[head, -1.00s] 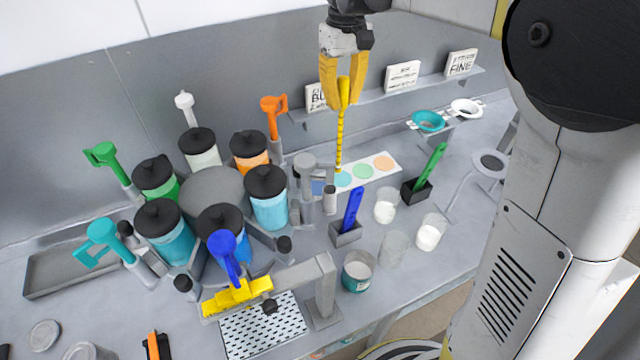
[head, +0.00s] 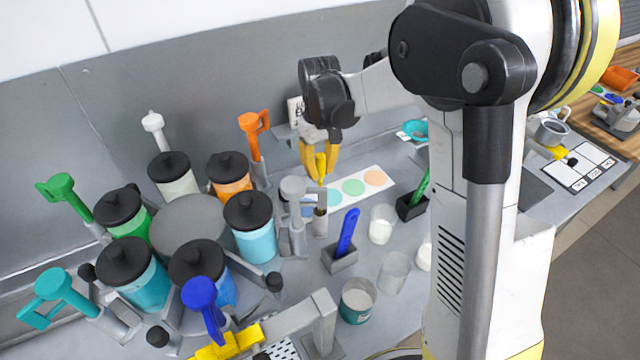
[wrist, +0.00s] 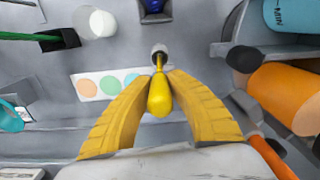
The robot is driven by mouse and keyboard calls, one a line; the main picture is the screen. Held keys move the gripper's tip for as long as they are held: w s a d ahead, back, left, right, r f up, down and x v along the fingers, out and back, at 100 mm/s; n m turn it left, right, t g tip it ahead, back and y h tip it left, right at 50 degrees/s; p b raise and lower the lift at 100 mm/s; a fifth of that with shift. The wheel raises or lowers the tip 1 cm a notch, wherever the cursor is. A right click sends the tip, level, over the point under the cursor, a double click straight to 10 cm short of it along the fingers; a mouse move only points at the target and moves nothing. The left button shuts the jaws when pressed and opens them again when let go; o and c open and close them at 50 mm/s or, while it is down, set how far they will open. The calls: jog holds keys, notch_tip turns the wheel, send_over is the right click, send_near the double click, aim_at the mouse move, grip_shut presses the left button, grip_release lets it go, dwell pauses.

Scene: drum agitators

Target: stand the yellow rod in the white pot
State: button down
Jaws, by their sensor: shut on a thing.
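My gripper (head: 320,166) is shut on the thick bulb end of the yellow rod (head: 321,172) and holds it upright, thin end down. In the wrist view the rod (wrist: 160,95) sits between the two yellow fingers (wrist: 160,98).
A grey dispenser tap (head: 293,215) stands close left of the pot. A card with coloured dots (head: 376,178) lies behind. The lidded-jar carousel (head: 190,225) fills the left.

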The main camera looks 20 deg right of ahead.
aim_at(320, 182)
jog(key=shift+f, duration=2.1)
jog(key=shift+f+b, duration=0.1)
jog(key=shift+b, duration=0.2)
jog(key=c, duration=1.4)
grip_release()
notch_tip(320, 182, up, 12)
jog(key=shift+w+r+p, duration=0.15)
jog(key=shift+p, duration=0.6)
